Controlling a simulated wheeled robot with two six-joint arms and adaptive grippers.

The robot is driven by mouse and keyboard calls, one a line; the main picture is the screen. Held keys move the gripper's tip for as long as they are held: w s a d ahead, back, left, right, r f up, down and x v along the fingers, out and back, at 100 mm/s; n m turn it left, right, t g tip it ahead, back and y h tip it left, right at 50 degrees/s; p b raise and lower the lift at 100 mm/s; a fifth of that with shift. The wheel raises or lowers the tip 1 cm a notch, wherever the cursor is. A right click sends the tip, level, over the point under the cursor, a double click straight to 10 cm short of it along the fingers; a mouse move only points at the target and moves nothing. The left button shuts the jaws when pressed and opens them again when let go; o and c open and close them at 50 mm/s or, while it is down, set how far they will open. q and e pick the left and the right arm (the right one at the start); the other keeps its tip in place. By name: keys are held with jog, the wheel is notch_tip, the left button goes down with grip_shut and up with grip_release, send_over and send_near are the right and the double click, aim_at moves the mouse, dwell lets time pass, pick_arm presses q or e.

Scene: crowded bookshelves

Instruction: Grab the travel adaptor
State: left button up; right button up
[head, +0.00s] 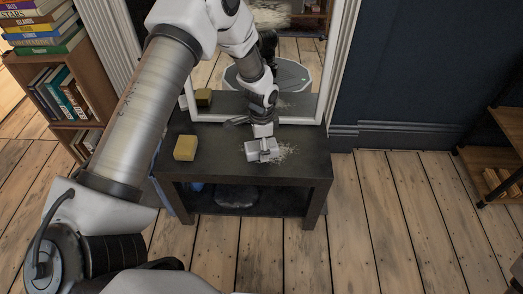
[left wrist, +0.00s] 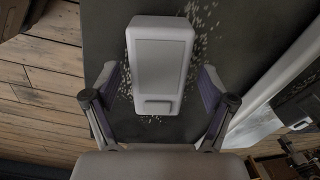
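A white box-shaped device, which I take to be the travel adaptor (head: 252,149), lies on the dark low table (head: 237,178). In the left wrist view the adaptor (left wrist: 160,60) is a long white block with a grey panel and a small slot near its lower end. My left gripper (head: 265,146) points down over it. In the left wrist view the left gripper (left wrist: 158,72) has its fingers spread on either side of the adaptor's lower part, with narrow gaps at both sides. My right gripper is out of view.
A yellow block (head: 186,148) lies left on the table. Pale grains (head: 286,153) are scattered around the adaptor. A mirror (head: 304,80) stands behind the table. A bookcase (head: 97,90) is at the left, a shelf (head: 497,150) at the right. The wooden floor right of the table is clear.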

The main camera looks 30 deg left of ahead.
pick_arm(q)
jog(key=c, duration=1.3)
jog(key=shift+r, duration=0.15)
